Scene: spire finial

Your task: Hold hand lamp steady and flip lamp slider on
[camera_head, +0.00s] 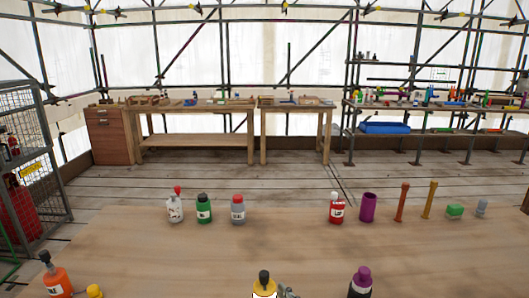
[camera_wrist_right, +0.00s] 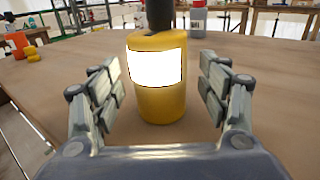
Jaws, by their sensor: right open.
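A yellow cylinder with a bright white front panel and a dark top stands upright on the wooden table in the right wrist view (camera_wrist_right: 158,100). It also shows at the bottom edge of the head view (camera_head: 264,282). I cannot tell for certain that it is the hand lamp, and no slider can be made out on it. My right gripper (camera_wrist_right: 160,92) is open, with its fingers on either side of the cylinder and a visible gap on both sides. A grey bit of it shows beside the cylinder in the head view (camera_head: 288,292). My left gripper is not in view.
A purple bottle (camera_head: 361,282) stands to the right, and an orange bottle (camera_head: 57,281) with a small yellow piece (camera_head: 94,291) to the left. Several bottles, a purple cup (camera_head: 367,207) and tools line the table's far side. The middle of the table (camera_head: 290,245) is clear.

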